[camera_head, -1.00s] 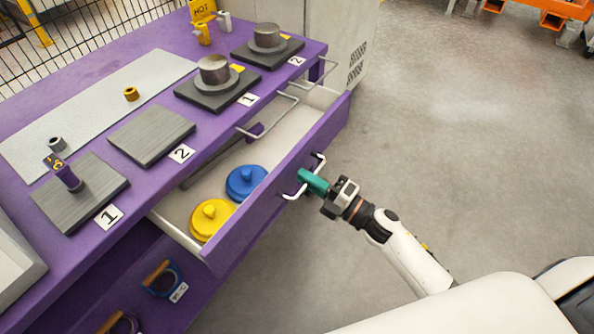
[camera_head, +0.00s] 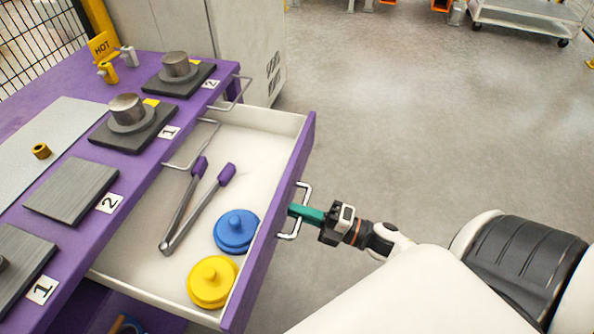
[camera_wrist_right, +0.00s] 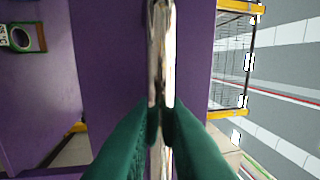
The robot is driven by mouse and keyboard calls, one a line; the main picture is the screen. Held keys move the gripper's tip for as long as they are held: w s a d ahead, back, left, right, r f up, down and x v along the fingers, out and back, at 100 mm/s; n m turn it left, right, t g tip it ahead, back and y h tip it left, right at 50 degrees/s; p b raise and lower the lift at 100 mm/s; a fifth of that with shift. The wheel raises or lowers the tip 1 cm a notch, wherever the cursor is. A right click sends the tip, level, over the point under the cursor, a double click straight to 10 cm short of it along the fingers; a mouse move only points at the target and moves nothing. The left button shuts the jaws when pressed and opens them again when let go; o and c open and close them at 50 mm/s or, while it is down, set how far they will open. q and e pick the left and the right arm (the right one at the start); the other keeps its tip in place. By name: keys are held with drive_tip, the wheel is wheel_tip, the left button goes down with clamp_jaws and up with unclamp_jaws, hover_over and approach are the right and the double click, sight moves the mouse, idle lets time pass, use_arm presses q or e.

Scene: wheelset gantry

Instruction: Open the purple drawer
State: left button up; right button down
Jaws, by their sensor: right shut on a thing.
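The purple drawer (camera_head: 277,225) stands well out from the purple bench, its white inside open to view. It holds tongs with purple tips (camera_head: 196,207), a blue lidded disc (camera_head: 237,231) and a yellow lidded disc (camera_head: 212,281). A metal handle (camera_head: 303,211) is on its front; the handle also shows upright in the right wrist view (camera_wrist_right: 161,60). My right gripper (camera_head: 297,211), with green fingers, is shut on the handle; its fingers meet on the bar in the right wrist view (camera_wrist_right: 160,112). My left gripper is not in view.
Wire handles (camera_head: 197,147) stick out above the drawer. A grey cabinet (camera_head: 245,45) stands behind. The floor (camera_head: 400,120) to the right is clear.

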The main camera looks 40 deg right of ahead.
drive_tip(key=c, duration=1.5)
unclamp_jaws()
